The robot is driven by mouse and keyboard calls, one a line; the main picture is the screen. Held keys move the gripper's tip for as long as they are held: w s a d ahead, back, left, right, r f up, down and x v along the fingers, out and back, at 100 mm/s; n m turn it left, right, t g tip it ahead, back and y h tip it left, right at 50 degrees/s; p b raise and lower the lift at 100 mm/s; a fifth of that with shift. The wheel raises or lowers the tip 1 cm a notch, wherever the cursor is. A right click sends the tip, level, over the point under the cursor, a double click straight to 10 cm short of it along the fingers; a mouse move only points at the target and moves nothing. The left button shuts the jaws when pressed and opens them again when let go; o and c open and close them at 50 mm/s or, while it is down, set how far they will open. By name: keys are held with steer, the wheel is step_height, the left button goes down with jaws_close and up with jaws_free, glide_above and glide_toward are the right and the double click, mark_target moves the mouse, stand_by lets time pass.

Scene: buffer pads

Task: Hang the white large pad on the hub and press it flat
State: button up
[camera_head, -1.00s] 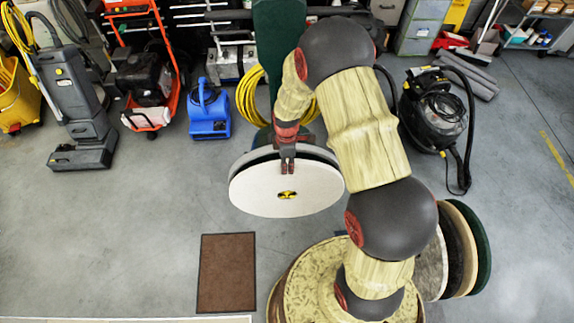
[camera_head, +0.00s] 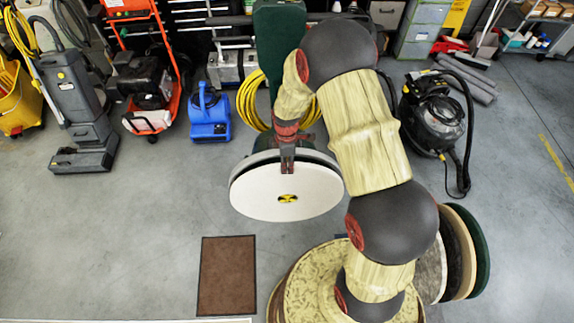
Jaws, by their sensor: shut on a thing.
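The white large pad (camera_head: 262,200) is a thick round disc in the middle of the picture, facing me and slightly tilted. My gripper (camera_head: 287,166) is shut on its upper edge. A small yellow and black piece, apparently the hub (camera_head: 288,198), shows at the pad's centre hole. A dark and grey round edge shows behind the pad's top, in front of the dark green machine (camera_head: 279,50). Most of the machine's face is hidden by the pad and my arm. I cannot tell whether the pad lies flat against it.
Several other pads (camera_head: 481,250) stand on edge at lower right, partly behind my arm. A brown mat (camera_head: 227,275) lies on the floor. A blue blower (camera_head: 209,115), a yellow hose (camera_head: 250,98) and a black vacuum (camera_head: 437,115) stand behind. The floor left of the pad is clear.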

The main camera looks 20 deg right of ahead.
steer(key=shift+w+d+r+p, duration=0.1)
steer(key=shift+w+r+p, duration=0.1)
steer(key=shift+r, duration=0.3)
steer(key=shift+w+r+p, duration=0.2)
steer(key=shift+r, duration=0.25)
steer(key=o, duration=0.9)
steer(key=shift+s+f, duration=0.15)
steer(key=shift+s, duration=0.05)
steer(key=r, duration=1.2)
steer(key=shift+w, duration=0.3)
